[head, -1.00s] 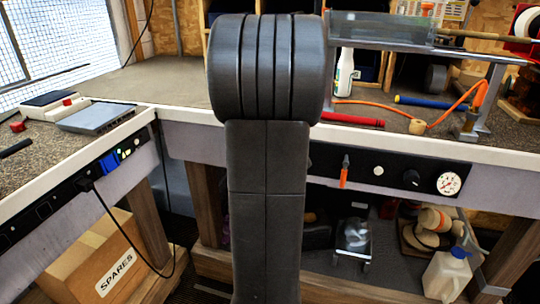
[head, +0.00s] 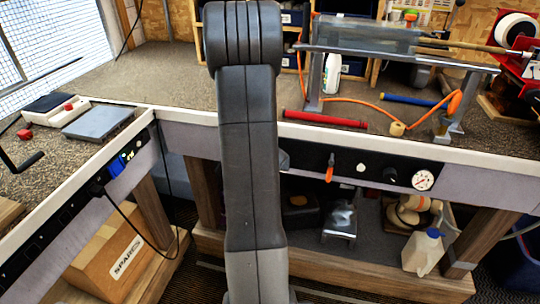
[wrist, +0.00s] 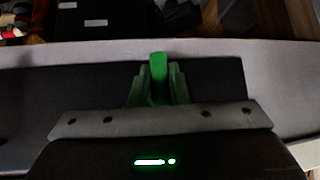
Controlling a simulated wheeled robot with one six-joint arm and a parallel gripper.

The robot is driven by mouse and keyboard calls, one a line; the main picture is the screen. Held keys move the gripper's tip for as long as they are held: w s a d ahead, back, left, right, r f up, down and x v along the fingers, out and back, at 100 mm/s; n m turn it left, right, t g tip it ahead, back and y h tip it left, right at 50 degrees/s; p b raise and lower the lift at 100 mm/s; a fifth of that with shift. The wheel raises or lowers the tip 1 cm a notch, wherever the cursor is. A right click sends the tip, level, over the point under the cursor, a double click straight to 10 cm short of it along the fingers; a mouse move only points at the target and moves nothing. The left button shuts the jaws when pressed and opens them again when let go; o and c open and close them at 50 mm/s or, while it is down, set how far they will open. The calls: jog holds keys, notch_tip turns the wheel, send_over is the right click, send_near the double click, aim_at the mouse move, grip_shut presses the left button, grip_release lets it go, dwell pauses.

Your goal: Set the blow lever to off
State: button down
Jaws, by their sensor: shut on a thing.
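In the wrist view, a green lever (wrist: 158,67) stands up between the fingers of my gripper (wrist: 158,88), in front of a black panel strip. My gripper is shut on this lever. In the head view my own arm covers the gripper and the green lever. An orange lever (head: 329,168) hangs down on the black control panel (head: 345,158), just right of my arm. I cannot read any off mark beside either lever.
A dial gauge (head: 423,180) and a black knob (head: 389,174) sit right of the orange lever. Above, the bench holds a red tube (head: 325,120), a blue tube (head: 408,99) and an orange hose (head: 372,110). A spares box (head: 108,262) stands lower left.

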jog(key=shift+s+d+f+p, duration=0.1)
jog(key=shift+s+f+p, duration=0.1)
jog(key=shift+p, duration=0.5)
jog(key=c, duration=1.4)
grip_release()
jog(key=shift+w+r, duration=0.1)
jog(key=shift+r, duration=0.25)
jog(key=p+v, duration=0.2)
jog(key=v, duration=0.4)
jog(key=p+v, duration=0.3)
jog(key=v, duration=0.4)
jog(key=shift+s+a+p, duration=0.25)
jog(key=shift+p, duration=0.05)
